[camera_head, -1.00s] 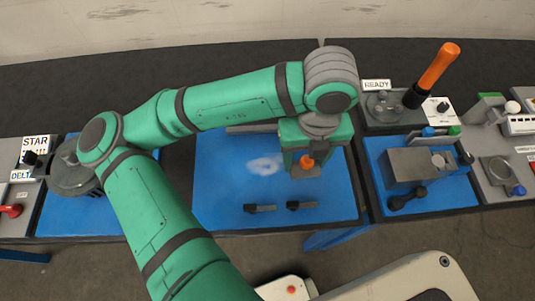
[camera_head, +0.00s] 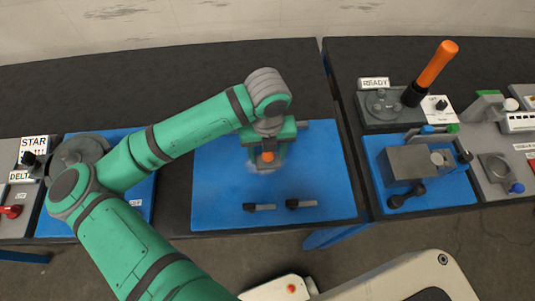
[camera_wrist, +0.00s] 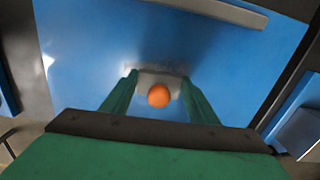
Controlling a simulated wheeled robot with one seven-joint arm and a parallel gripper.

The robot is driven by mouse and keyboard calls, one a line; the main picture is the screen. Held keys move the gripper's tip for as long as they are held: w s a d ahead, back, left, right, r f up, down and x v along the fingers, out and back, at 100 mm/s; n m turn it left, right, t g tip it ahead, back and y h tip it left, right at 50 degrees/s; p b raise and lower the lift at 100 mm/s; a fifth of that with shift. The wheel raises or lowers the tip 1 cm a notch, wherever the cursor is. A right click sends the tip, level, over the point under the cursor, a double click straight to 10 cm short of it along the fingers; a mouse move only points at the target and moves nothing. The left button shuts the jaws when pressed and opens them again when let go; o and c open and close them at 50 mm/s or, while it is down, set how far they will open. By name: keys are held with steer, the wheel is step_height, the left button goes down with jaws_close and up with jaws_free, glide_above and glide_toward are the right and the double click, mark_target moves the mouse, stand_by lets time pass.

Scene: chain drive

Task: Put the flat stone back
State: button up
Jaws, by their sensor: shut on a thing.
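My gripper (camera_head: 267,160) is over the blue mat (camera_head: 215,200), pointing down, and is shut on a grey piece with an orange ball knob. In the wrist view the grey piece (camera_wrist: 172,80) lies between my two green fingers, behind the orange knob (camera_wrist: 158,96). I take this piece to be the flat stone; its underside is hidden. The knob also shows in the head view (camera_head: 267,156). I cannot tell whether the piece touches the mat. A pale smear on the mat lies around it.
Two small dark-handled tools (camera_head: 259,207) (camera_head: 301,204) lie at the mat's front. To the right are a grey vise-like block (camera_head: 405,164) and an upright orange lever (camera_head: 438,64). The mat's right side is clear.

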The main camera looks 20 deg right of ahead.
steer(key=shift+f, duration=0.6)
steer(key=shift+f, duration=0.2)
steer(key=o, duration=1.4)
steer(key=shift+o, duration=0.2)
steer(key=shift+r, duration=0.1)
step_height(320, 180, up, 12)
steer(key=shift+r, duration=0.15)
